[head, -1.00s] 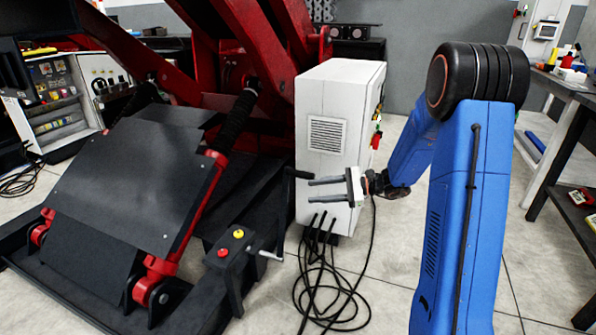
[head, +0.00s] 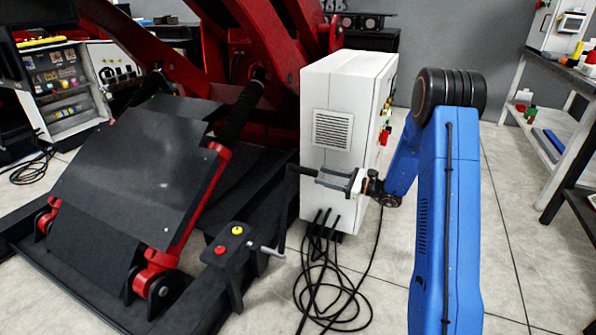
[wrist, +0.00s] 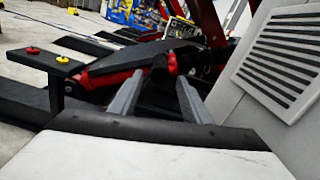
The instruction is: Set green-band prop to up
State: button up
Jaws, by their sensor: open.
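No green band shows in either view, and I cannot tell which part is the green-band prop. My gripper (head: 322,178) is open and empty in front of the white cabinet, its fingers pointing left. A black upright lever with a bent top (head: 286,205) stands by the fingertips in the head view; I cannot tell whether they touch. In the wrist view, my gripper (wrist: 157,88) has both fingers apart, with a dark, red-marked part of the machine beyond them. The tilting positioner (head: 140,165) has a sloped dark plate and red arms.
The white cabinet (head: 335,90) stands close behind my gripper; its vent fills the wrist view's right. A black pedestal with red and yellow buttons (head: 229,243) is front left. Loose black cables (head: 330,295) lie on the floor. A shelf table (head: 545,140) is at right.

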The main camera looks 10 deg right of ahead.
aim_at(298, 170)
jog(key=x, duration=1.1)
jog(key=shift+w+a, duration=0.2)
jog(key=shift+a, duration=0.15)
grip_shut()
